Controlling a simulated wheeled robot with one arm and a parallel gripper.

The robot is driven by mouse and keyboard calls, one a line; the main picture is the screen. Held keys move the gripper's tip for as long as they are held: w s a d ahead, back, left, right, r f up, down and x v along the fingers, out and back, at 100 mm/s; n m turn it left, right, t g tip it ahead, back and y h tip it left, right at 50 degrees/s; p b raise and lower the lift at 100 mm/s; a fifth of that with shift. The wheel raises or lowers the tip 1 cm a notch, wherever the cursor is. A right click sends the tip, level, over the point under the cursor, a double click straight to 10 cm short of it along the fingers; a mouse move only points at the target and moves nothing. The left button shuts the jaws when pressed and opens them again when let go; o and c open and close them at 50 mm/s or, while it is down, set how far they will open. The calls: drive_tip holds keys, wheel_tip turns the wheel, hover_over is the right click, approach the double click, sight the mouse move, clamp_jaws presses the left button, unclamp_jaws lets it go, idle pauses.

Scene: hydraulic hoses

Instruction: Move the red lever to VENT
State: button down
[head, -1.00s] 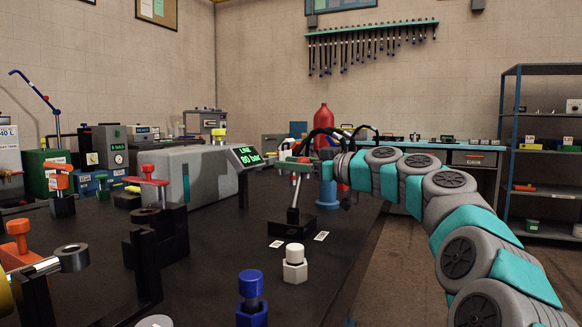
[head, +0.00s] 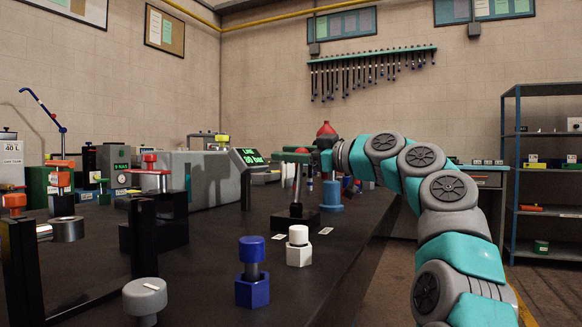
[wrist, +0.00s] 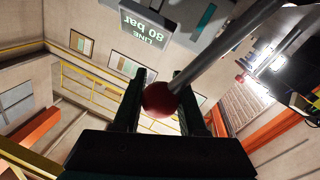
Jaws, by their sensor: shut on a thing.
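The red lever is a steel rod (head: 297,186) rising nearly upright from a black base (head: 295,219) on the dark bench. Its red ball knob (wrist: 160,100) sits between the two dark fingers of my gripper (wrist: 160,104) in the wrist view. In the head view my gripper (head: 297,156) is at the lever's top, shut on the knob and mostly hiding it. Two small white label plates lie by the base, one at the left (head: 278,237) and one at the right (head: 326,230). Their text is too small to read.
A grey unit (head: 212,178) with a green line-pressure display (head: 249,157) stands behind, left of the lever. A white-capped fitting (head: 298,247), a blue fitting (head: 252,273) and a grey knob (head: 145,298) stand in front. A blue cylinder (head: 331,197) stands right of the lever.

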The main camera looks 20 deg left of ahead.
drive_tip(key=s+n+b, duration=0.2)
drive_tip(key=shift+s+f+n, duration=0.2)
drive_tip(key=shift+f+n, duration=0.05)
drive_tip(key=shift+n, duration=0.15)
idle(0.3)
drive_tip(key=c, duration=0.8)
unclamp_jaws()
drive_tip(key=shift+w+f, duration=0.1)
drive_tip(key=shift+c, duration=0.2)
drive_tip(key=o, duration=0.4)
drive_tip(key=shift+r, duration=0.3)
drive_tip(key=shift+s, duration=0.2)
